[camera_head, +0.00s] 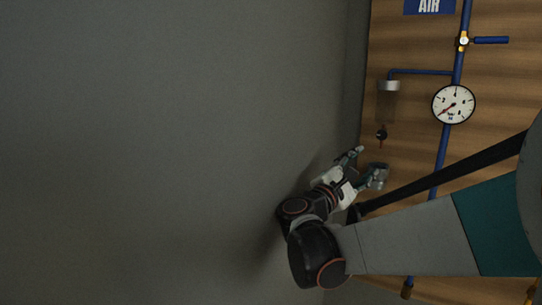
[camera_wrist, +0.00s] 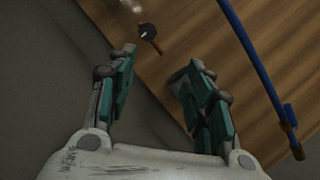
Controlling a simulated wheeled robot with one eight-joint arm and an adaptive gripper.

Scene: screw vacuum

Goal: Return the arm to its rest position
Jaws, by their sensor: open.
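My gripper (camera_head: 367,163) is at the end of my arm, near the left edge of the wooden panel (camera_head: 415,130) in the head view. In the wrist view my gripper (camera_wrist: 155,64) has its two green-and-grey fingers spread apart. I see nothing held between them. A small dark knob with a reddish stem (camera_wrist: 149,36) lies beyond the fingertips, apart from them. In the head view this dark knob (camera_head: 381,135) is just above my gripper. My arm reaches in from the right side, bent at dark joints with orange rings.
In the wrist view a blue pipe (camera_wrist: 252,52) runs at right. Plain grey surface (camera_head: 170,150) fills the left.

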